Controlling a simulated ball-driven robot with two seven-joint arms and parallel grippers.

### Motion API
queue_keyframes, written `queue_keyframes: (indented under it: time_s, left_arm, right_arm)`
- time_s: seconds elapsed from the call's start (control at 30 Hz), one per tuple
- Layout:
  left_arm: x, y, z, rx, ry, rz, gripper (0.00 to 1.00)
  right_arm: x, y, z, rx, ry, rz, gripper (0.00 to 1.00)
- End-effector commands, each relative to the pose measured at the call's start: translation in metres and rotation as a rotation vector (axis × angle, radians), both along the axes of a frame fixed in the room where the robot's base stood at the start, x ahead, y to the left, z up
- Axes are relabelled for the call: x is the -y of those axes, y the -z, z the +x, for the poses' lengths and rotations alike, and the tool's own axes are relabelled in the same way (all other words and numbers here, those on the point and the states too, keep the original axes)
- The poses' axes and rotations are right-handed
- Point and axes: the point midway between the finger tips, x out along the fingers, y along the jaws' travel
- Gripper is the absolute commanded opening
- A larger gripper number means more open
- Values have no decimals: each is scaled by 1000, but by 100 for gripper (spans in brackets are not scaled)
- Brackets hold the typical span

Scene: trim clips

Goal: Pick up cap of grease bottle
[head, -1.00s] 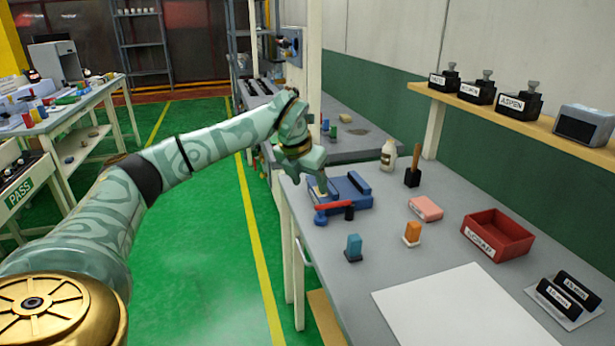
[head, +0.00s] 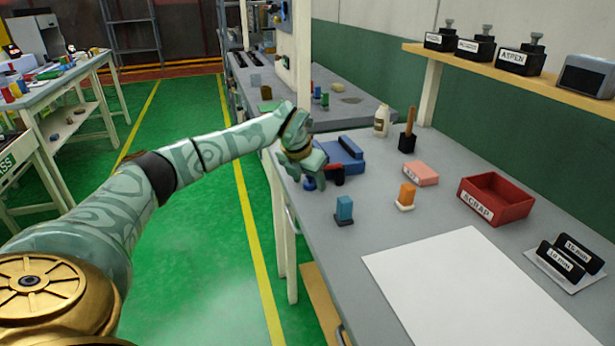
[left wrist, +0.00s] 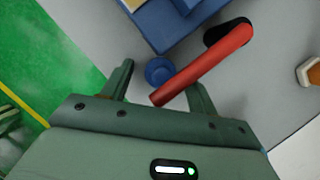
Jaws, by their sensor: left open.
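A small round blue piece that looks like the cap (left wrist: 158,71) lies on the grey bench, in front of the blue fixture (left wrist: 165,22). In the head view the cap (head: 309,184) is partly hidden by my left gripper (head: 312,172). In the left wrist view my left gripper (left wrist: 160,88) is open and empty, with the cap just beyond and between its fingertips. A red bar (left wrist: 205,62) with a black end lies beside the cap and reaches between the fingers. A cream bottle (head: 382,122), perhaps the grease bottle, stands upright at the back. My right gripper is not in view.
On the bench (head: 300,215) stand a blue block (head: 344,209), an orange block (head: 406,195), a pink box (head: 421,173), a black holder with a wooden handle (head: 407,143) and a red SCRAP tray (head: 500,199). A white sheet (head: 460,280) lies in front.

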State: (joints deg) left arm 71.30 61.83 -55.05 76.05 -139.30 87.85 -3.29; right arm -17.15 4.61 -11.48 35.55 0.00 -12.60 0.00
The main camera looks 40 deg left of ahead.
Motion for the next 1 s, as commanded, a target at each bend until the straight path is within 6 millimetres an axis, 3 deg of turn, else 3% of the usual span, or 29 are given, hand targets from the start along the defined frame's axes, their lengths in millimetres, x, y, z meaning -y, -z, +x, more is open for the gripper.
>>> queue_keyframes:
  time_s: [0.17, 0.37, 0.67, 1.0]
  left_arm:
    - [0, -1, 0, 0, 0, 0, 59]
    - [0, -1, 0, 0, 0, 0, 12]
    - [-1, -1, -1, 0, 0, 0, 12]
    - [-16, -3, -12, 0, 2, 1, 12]
  right_arm:
    - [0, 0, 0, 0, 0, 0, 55]
    - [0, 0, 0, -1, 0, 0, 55]
    - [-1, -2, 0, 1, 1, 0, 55]
    - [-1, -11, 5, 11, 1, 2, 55]
